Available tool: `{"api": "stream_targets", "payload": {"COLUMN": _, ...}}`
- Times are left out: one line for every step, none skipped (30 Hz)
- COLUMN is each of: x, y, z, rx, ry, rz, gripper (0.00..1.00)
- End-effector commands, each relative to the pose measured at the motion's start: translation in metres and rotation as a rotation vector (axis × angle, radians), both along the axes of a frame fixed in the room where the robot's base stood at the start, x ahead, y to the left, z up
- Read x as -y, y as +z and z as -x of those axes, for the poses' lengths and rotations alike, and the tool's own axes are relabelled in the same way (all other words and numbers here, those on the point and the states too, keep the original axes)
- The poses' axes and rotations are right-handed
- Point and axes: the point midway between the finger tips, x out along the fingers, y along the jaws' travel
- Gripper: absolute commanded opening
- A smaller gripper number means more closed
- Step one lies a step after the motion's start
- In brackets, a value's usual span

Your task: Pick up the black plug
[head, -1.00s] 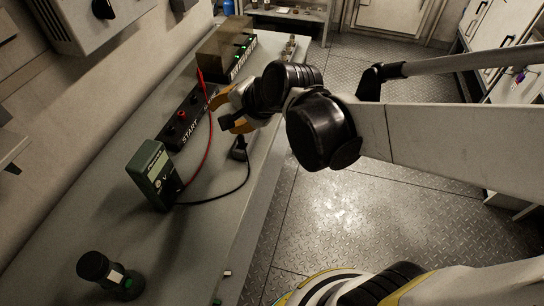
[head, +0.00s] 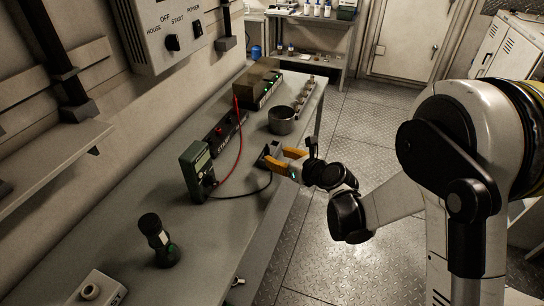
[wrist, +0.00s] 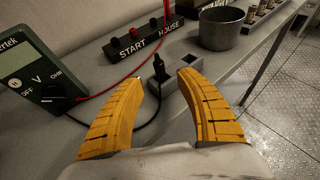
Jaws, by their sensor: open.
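The plug shows just beyond the fingertips, and no contact is visible. In the head view my gripper (head: 274,157) is low over the bench's right edge, and its fingers largely hide the plug. The multimeter (head: 197,168) stands to its left.
A metal pot (head: 281,121) stands behind my gripper. A black START/HOUSE strip (head: 225,131) with a red lead lies to the left. A black flashlight-like object (head: 158,241) stands nearer on the bench (head: 205,250). Open floor lies to the right.

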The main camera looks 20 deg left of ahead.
Motion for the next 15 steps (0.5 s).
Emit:
{"api": "stream_targets", "payload": {"x": -0.007, "y": -0.006, "z": -0.005, "rx": 0.000, "ry": 0.003, "rz": 0.001, "gripper": 0.43}}
{"api": "stream_targets", "payload": {"x": -0.010, "y": -0.007, "z": -0.007, "rx": 0.000, "ry": 0.003, "rz": 0.001, "gripper": 0.43}}
{"api": "stream_targets", "payload": {"x": -0.013, "y": -0.008, "z": -0.009, "rx": 0.000, "ry": 0.002, "rz": 0.001, "gripper": 0.43}}
{"api": "stream_targets", "payload": {"x": -0.015, "y": -0.009, "z": -0.011, "rx": 0.000, "ry": 0.001, "rz": 0.000, "gripper": 0.43}}
{"api": "stream_targets", "payload": {"x": -0.017, "y": -0.010, "z": -0.013, "rx": 0.000, "ry": 0.001, "rz": 0.000, "gripper": 0.43}}
{"api": "stream_targets", "payload": {"x": -0.021, "y": -0.012, "z": -0.016, "rx": 0.001, "ry": 0.000, "rz": 0.001, "gripper": 0.43}}
{"api": "stream_targets", "payload": {"x": -0.024, "y": -0.013, "z": -0.019, "rx": 0.001, "ry": 0.001, "rz": 0.001, "gripper": 0.43}}
{"api": "stream_targets", "payload": {"x": -0.027, "y": -0.015, "z": -0.021, "rx": 0.002, "ry": 0.001, "rz": 0.002, "gripper": 0.43}}
{"api": "stream_targets", "payload": {"x": -0.033, "y": -0.018, "z": -0.025, "rx": 0.002, "ry": 0.002, "rz": 0.003, "gripper": 0.43}}
{"api": "stream_targets", "payload": {"x": -0.037, "y": -0.019, "z": -0.028, "rx": 0.001, "ry": 0.002, "rz": 0.002, "gripper": 0.43}}
{"api": "stream_targets", "payload": {"x": -0.040, "y": -0.021, "z": -0.031, "rx": 0.001, "ry": 0.003, "rz": 0.002, "gripper": 0.43}}
{"api": "stream_targets", "payload": {"x": -0.044, "y": -0.022, "z": -0.034, "rx": 0.001, "ry": 0.002, "rz": 0.002, "gripper": 0.43}}
{"api": "stream_targets", "payload": {"x": -0.047, "y": -0.023, "z": -0.036, "rx": 0.001, "ry": 0.002, "rz": 0.002, "gripper": 0.43}}
{"api": "stream_targets", "payload": {"x": -0.049, "y": -0.024, "z": -0.038, "rx": 0.001, "ry": 0.002, "rz": 0.002, "gripper": 0.43}}
{"api": "stream_targets", "payload": {"x": -0.051, "y": -0.025, "z": -0.040, "rx": 0.002, "ry": 0.001, "rz": 0.003, "gripper": 0.43}}
